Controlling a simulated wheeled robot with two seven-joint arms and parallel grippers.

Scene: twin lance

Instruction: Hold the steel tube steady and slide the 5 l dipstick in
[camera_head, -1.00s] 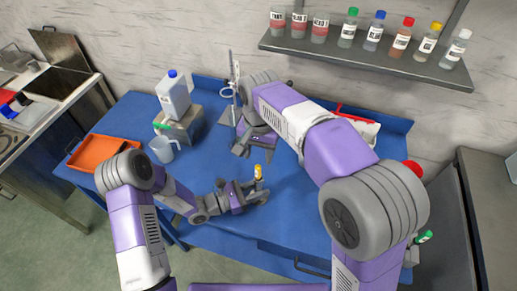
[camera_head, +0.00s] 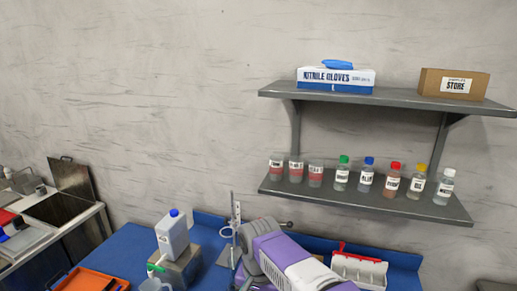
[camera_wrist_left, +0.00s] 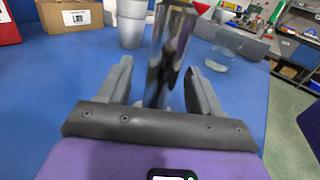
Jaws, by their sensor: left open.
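In the left wrist view, the shiny steel tube (camera_wrist_left: 170,50) stands close to upright between the two fingers of my left gripper (camera_wrist_left: 160,70). The fingers are open, one on each side of the tube, and gaps show beside it. My left arm is out of the head view. I cannot make out the dipstick in the current frames.
A white jug with a blue cap (camera_head: 172,236) sits on a grey block by an orange tray (camera_head: 90,281). A metal stand (camera_head: 235,225) is behind my right arm. Shelves (camera_head: 365,200) hold several bottles. The left wrist view shows pale cups (camera_wrist_left: 131,25) and a cardboard box (camera_wrist_left: 72,15).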

